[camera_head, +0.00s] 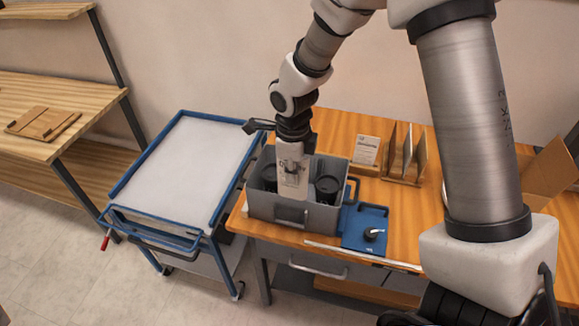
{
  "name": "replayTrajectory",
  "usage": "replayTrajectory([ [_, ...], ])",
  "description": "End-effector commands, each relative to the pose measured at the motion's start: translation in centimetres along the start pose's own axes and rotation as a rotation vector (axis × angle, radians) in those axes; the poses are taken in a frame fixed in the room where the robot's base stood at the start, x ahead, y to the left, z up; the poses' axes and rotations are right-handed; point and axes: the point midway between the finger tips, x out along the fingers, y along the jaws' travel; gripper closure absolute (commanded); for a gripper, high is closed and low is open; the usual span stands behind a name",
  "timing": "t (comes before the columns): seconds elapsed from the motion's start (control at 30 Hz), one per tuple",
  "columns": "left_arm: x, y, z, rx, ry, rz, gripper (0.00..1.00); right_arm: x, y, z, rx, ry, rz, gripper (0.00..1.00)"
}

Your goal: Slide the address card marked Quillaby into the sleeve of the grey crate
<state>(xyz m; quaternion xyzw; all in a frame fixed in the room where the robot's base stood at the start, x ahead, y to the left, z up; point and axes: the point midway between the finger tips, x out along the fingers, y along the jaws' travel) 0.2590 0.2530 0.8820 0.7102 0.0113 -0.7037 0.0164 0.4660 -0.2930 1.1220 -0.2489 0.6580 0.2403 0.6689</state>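The grey crate (265,208) stands on the wooden bench, with dark round items inside it. A dark slot or handle (292,215) shows on its front; I cannot tell whether it is the sleeve. My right gripper (292,185) comes down from above at the crate's middle and covers part of its inside. A pale, card-like piece with faint marks is at its lower end; I cannot tell card from gripper body, and the fingers are not clear. No card can be read as Quillaby. My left gripper is not in view.
A printed notice (367,150) and a wooden rack (404,178) with upright cards stand behind, right of the crate. A blue-framed cart (190,155) at left has a clear top.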

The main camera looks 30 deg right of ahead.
Motion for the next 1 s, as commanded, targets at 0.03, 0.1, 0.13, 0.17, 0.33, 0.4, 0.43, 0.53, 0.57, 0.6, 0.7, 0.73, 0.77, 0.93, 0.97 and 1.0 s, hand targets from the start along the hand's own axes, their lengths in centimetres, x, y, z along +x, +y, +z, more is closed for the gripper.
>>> replayTrajectory([
  [0.03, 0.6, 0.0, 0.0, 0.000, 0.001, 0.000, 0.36, 0.7, 0.0, 0.0, 0.000, 0.001, 0.001, 1.00],
  [0.1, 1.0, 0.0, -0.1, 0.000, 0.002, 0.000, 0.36, 1.3, 0.0, 0.0, 0.000, 0.001, 0.001, 1.00],
  [0.13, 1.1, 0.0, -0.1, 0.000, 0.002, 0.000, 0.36, 1.5, 0.0, 0.0, 0.000, 0.001, 0.001, 1.00],
  [0.17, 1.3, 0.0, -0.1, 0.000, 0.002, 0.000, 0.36, 1.7, 0.0, 0.0, 0.000, 0.002, 0.001, 1.00],
  [0.33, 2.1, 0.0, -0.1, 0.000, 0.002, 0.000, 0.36, 2.9, 0.0, 0.0, 0.000, 0.001, 0.001, 1.00],
  [0.4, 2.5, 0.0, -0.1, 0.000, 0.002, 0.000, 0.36, 3.4, 0.1, 0.0, 0.000, 0.001, 0.001, 1.00],
  [0.43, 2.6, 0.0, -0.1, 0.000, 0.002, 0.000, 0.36, 3.6, 0.1, 0.0, 0.000, 0.000, 0.001, 1.00],
  [0.53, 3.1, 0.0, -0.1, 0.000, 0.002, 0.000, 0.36, 4.3, 0.1, 0.0, 0.000, 0.000, 0.001, 1.00],
  [0.57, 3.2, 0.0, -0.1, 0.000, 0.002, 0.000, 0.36, 4.5, 0.1, 0.0, 0.000, 0.000, 0.001, 1.00],
  [0.6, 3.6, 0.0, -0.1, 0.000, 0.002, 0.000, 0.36, 4.9, 0.1, 0.0, 0.000, 0.000, 0.001, 1.00],
  [0.7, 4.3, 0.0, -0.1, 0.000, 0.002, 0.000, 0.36, 5.6, 0.1, 0.0, 0.000, 0.000, 0.001, 1.00],
  [0.73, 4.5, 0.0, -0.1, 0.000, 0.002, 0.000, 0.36, 5.8, 0.1, 0.0, 0.000, 0.000, 0.001, 1.00],
  [0.77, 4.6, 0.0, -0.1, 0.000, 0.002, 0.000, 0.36, 6.0, 0.1, 0.0, 0.000, 0.000, 0.001, 1.00],
  [0.93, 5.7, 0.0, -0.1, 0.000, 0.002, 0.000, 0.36, 7.3, 0.1, 0.0, 0.000, 0.001, 0.001, 1.00],
  [0.97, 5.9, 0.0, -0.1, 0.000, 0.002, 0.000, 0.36, 7.5, 0.1, 0.0, 0.000, 0.001, 0.001, 1.00],
  [1.0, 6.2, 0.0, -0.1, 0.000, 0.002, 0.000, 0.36, 7.8, 0.1, 0.0, 0.000, 0.001, 0.001, 1.00],
])
